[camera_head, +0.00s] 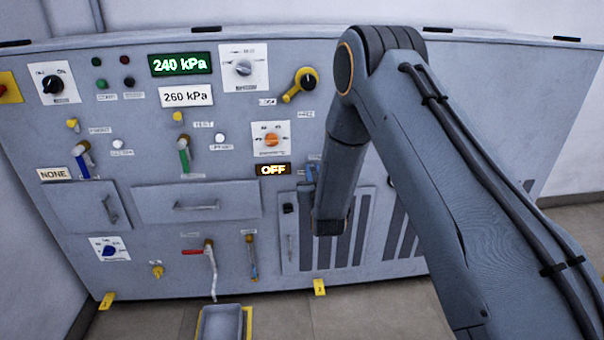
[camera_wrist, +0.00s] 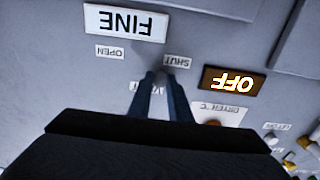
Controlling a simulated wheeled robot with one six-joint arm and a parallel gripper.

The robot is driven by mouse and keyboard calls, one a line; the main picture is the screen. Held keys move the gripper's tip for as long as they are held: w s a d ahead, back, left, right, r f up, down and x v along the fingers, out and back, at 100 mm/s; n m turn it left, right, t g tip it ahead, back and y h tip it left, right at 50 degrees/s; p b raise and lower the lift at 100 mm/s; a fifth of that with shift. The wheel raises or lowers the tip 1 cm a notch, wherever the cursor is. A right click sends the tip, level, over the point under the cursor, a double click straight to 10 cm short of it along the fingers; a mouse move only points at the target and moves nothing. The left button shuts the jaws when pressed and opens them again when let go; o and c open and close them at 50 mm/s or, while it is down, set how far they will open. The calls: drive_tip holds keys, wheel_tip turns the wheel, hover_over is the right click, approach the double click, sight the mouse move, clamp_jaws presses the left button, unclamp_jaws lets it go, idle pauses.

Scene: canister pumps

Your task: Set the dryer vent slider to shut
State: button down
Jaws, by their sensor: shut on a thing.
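My gripper (camera_wrist: 164,78) is shut on the dryer vent slider, with its two dark blue-grey fingers reaching to the panel in the wrist view. Only a small grey bit of the slider (camera_wrist: 163,77) shows between the fingertips. It sits just beside the SHUT label (camera_wrist: 177,61) and well away from the OPEN label (camera_wrist: 110,52). The fingers partly cover the VENT label (camera_wrist: 157,90). The wrist view is upside down. In the head view, my gripper (camera_head: 309,173) is right of the OFF display (camera_head: 273,169); my arm hides most of the slider area.
The OFF display also shows in the wrist view (camera_wrist: 232,85), near the DRYER label (camera_wrist: 218,110). A FINE sign (camera_wrist: 125,22) is close by. An orange dial (camera_head: 271,140) sits above the display. A slatted grille door (camera_head: 335,245) lies below my wrist.

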drive_tip(key=shift+a, duration=0.15)
drive_tip(key=c, duration=1.6)
unclamp_jaws()
drive_tip(key=shift+a, duration=0.1)
drive_tip(key=shift+c, duration=0.2)
drive_tip(key=shift+s, duration=0.1)
drive_tip(key=s+d, duration=0.1)
drive_tip(key=s, duration=0.6)
drive_tip(key=shift+s, duration=0.35)
